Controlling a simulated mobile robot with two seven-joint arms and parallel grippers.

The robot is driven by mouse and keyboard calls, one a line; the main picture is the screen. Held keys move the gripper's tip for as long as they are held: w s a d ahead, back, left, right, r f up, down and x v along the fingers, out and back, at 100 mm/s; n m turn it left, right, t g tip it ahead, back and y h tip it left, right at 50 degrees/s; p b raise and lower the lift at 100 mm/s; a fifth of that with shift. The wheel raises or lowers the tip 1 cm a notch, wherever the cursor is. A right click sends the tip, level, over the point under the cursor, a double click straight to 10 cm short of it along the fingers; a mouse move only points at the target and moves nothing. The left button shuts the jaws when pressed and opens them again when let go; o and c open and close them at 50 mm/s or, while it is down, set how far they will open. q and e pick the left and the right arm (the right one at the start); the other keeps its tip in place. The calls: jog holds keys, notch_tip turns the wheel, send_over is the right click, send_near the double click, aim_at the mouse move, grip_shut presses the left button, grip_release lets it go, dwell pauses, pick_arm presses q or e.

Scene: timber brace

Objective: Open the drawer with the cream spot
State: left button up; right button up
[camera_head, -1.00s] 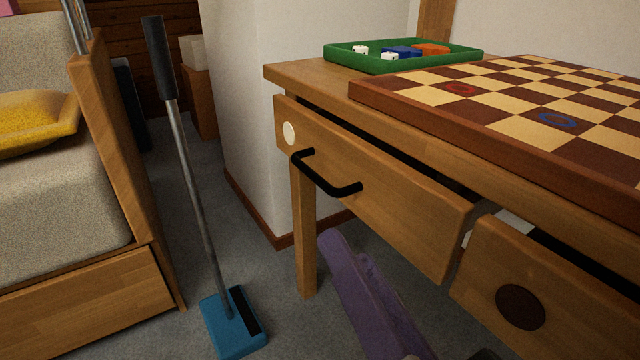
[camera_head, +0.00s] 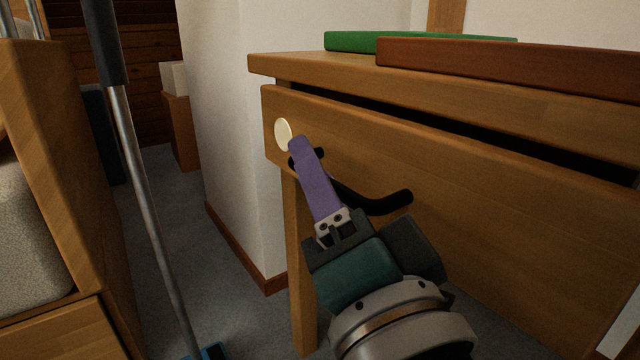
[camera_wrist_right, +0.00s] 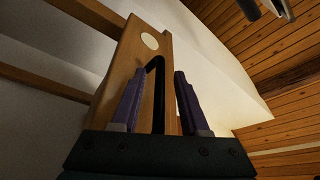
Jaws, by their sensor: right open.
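The drawer (camera_head: 490,220) with the cream spot (camera_head: 283,134) has a wooden front under the tabletop. A dark gap shows along its upper edge; I cannot tell how far out it stands. Its black bar handle (camera_head: 388,203) is partly hidden by my right gripper (camera_head: 302,147), whose purple finger crosses the handle's left end just below the spot. In the right wrist view the two purple fingers (camera_wrist_right: 160,75) are apart, with the black handle (camera_wrist_right: 157,95) between them and the cream spot (camera_wrist_right: 150,41) beyond. I cannot see contact. My left gripper is out of view.
The chessboard (camera_head: 500,65) and green tray (camera_head: 345,41) are on the table (camera_head: 265,64). A table leg (camera_head: 302,270) stands below the drawer's left end.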

jog(key=shift+w, duration=0.1)
grip_shut()
dwell(0.4)
dwell(1.1)
